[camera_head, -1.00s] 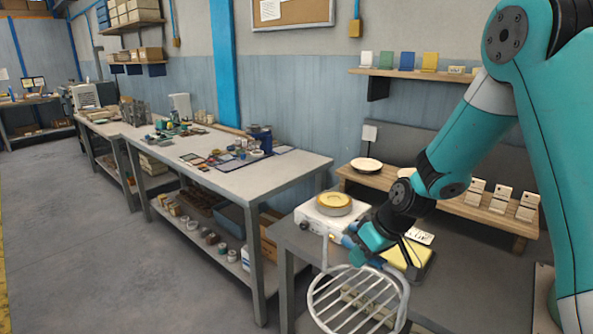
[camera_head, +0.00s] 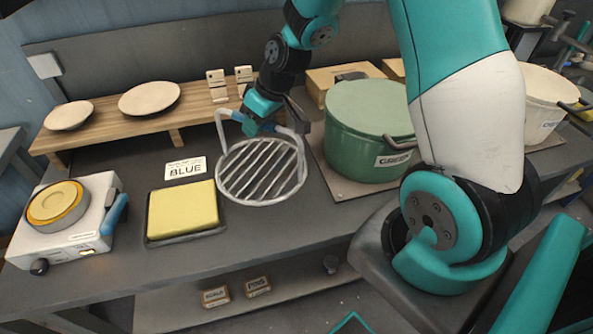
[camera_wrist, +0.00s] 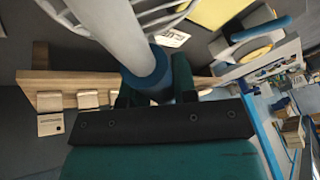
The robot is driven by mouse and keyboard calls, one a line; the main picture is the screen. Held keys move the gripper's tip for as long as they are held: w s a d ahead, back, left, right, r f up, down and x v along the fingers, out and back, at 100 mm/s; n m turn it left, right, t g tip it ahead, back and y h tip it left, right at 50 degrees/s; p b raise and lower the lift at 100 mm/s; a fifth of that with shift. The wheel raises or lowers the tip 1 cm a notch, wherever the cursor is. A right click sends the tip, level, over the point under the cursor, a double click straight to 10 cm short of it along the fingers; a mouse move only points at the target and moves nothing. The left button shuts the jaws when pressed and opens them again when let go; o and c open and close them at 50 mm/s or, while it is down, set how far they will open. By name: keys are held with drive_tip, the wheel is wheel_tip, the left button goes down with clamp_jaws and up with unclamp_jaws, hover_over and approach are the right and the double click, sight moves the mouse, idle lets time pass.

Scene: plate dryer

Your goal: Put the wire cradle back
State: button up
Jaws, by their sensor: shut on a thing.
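The wire cradle (camera_head: 262,171) is a round, light grey rack of parallel bars with a tall bent handle. My gripper (camera_head: 262,112) is shut on its handle. The cradle hangs over the dark bench, right of the yellow pad and left of the green pot; I cannot tell its exact height. In the wrist view my gripper (camera_wrist: 152,92) closes around the thick pale handle with a blue collar, and part of the cradle's bars (camera_wrist: 165,12) shows at the top.
A green pot (camera_head: 368,130) stands right of the cradle. A yellow pad (camera_head: 183,208) lies in a dark tray beside a BLUE card (camera_head: 185,168). A white hotplate unit (camera_head: 75,230) stands at the left. Two plates (camera_head: 149,98) rest on the wooden shelf (camera_head: 105,130) behind. A white pot (camera_head: 548,100) is far right.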

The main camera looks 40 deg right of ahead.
wheel_tip(320, 180, up, 6)
drive_tip(key=w+d+n+g+b, duration=0.1)
drive_tip(key=n, duration=0.2)
wheel_tip(320, 180, up, 9)
drive_tip(key=n+g+y+b, duration=0.1)
drive_tip(key=n+g+b, duration=0.1)
drive_tip(key=n, duration=0.4)
hover_over(281, 166)
drive_tip(key=shift+g, duration=0.3)
wheel_tip(281, 166, down, 19)
drive_tip(key=shift+f+p, duration=0.1)
drive_tip(key=shift+p, duration=0.5)
drive_tip(key=shift+f+b, duration=0.6)
drive_tip(key=shift+f, duration=0.1)
drive_tip(key=o, duration=0.9)
drive_tip(key=shift+r, duration=0.1)
